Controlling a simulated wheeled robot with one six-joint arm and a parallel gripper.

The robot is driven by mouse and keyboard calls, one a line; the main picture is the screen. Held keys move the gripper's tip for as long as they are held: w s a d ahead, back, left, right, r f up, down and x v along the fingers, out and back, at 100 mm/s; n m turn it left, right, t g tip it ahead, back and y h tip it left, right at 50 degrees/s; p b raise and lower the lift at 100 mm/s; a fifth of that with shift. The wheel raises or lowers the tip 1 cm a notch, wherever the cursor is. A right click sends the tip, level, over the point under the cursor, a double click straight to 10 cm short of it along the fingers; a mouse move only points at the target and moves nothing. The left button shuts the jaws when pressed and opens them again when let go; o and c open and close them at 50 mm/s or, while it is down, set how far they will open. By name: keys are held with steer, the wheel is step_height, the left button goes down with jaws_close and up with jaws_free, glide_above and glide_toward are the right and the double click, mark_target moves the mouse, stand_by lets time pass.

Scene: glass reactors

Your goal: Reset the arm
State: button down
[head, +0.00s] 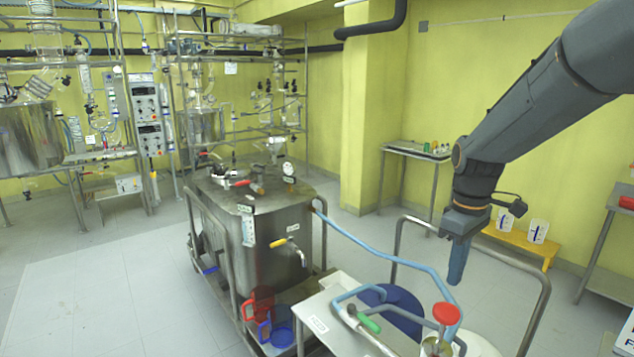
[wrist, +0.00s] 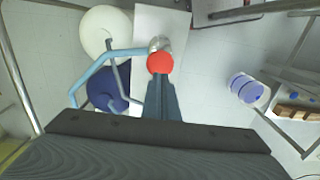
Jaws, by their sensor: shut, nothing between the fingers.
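My arm (head: 535,110) reaches in from the upper right in the head view, bent downward at the wrist. My gripper (head: 457,265) points down with its fingers together and nothing between them. It hangs in the air above the cart with the blue hose. In the wrist view the closed fingers (wrist: 161,98) show at the middle, with a red knob (wrist: 160,62) just beyond their tips. The same red knob (head: 446,313) stands below the gripper in the head view, apart from it.
A steel tank (head: 265,225) on a railed frame stands left of the cart. A blue hose (head: 385,258) runs from it. A blue drum (head: 397,305) and metal handrail (head: 540,305) are near the gripper. A yellow stool (head: 520,243) holds beakers. Floor at left is clear.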

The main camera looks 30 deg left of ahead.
steer(key=s+d+f+m+b, duration=0.2)
steer(key=s+d+f+m, duration=0.1)
steer(key=d, duration=0.5)
steer(key=s+d+f+m+b, duration=0.2)
steer(key=s+d+f+m, duration=0.15)
steer(key=d, duration=0.45)
steer(key=s+d+f+m+b, duration=0.1)
steer(key=s+d+f+m, duration=0.2)
steer(key=s+d+m, duration=0.1)
steer(key=s+d+f+m+t+b, duration=0.1)
steer(key=s+d+f+m, duration=0.2)
steer(key=s+d, duration=0.4)
steer(key=shift+s+m+b, duration=0.35)
steer(key=shift+s+b, duration=0.05)
steer(key=shift+s, duration=0.3)
